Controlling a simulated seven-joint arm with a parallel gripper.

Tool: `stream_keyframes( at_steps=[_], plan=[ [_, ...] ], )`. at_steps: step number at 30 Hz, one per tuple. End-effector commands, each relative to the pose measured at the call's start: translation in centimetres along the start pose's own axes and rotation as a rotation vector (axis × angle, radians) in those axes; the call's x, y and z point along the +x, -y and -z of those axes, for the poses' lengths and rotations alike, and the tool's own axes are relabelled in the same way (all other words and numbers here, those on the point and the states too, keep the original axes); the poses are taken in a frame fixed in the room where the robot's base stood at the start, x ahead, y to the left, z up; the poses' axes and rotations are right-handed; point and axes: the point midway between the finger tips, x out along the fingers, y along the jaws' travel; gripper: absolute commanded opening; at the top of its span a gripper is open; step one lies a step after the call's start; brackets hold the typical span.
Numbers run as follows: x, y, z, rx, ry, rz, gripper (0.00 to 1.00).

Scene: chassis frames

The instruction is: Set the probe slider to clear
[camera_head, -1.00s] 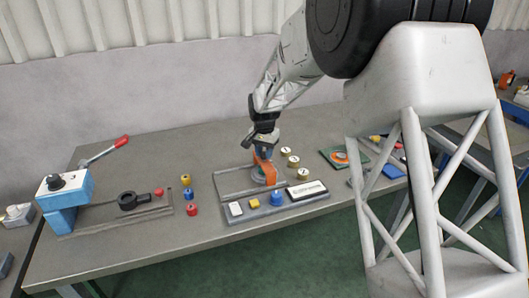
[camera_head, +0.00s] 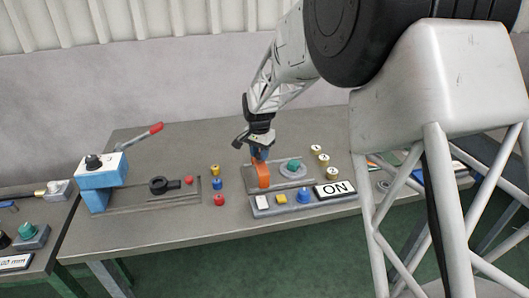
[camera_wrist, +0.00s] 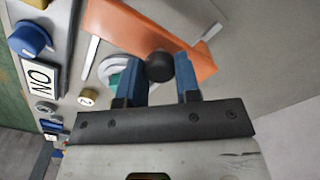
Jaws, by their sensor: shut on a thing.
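The probe slider is an orange bracket (camera_head: 262,174) near the left end of its grey rail plate in the head view. It also shows in the wrist view (camera_wrist: 125,30), with a black knob (camera_wrist: 160,67) on it. My gripper (camera_head: 259,153) is over the bracket; its blue fingers in the wrist view (camera_wrist: 161,80) are shut on the black knob. A round grey seat with a green part (camera_head: 293,165) lies right of the bracket, uncovered in the head view. A sign (camera_head: 335,188) at the plate's front right reads ON.
A front strip carries a white button (camera_head: 263,202), a yellow button (camera_head: 281,199) and a blue knob (camera_head: 304,196). Brass knobs (camera_head: 323,160) stand to the right. Small coloured knobs (camera_head: 217,184) and a blue lever fixture (camera_head: 101,175) are on the left. The back of the table is clear.

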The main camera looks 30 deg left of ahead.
Motion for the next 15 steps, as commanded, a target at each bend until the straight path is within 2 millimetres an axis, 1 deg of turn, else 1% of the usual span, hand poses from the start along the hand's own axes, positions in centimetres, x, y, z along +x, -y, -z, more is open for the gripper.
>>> stream_keyframes(
  at_steps=[1, 4, 5, 9, 10, 15],
  plan=[
    [-0.04, 0.34, -0.33, -0.003, 0.001, 0.002, 0.0],
    [-0.04, 0.4, -0.39, -0.003, 0.002, 0.003, 0.0],
    [-0.04, 0.42, -0.41, -0.004, 0.002, 0.003, 0.32],
    [-0.04, 0.36, -0.35, -0.003, 0.002, 0.002, 0.54],
    [-0.03, 0.35, -0.33, -0.003, 0.002, 0.002, 0.56],
    [-0.02, 0.27, -0.27, -0.002, 0.001, 0.002, 0.56]
  ],
)
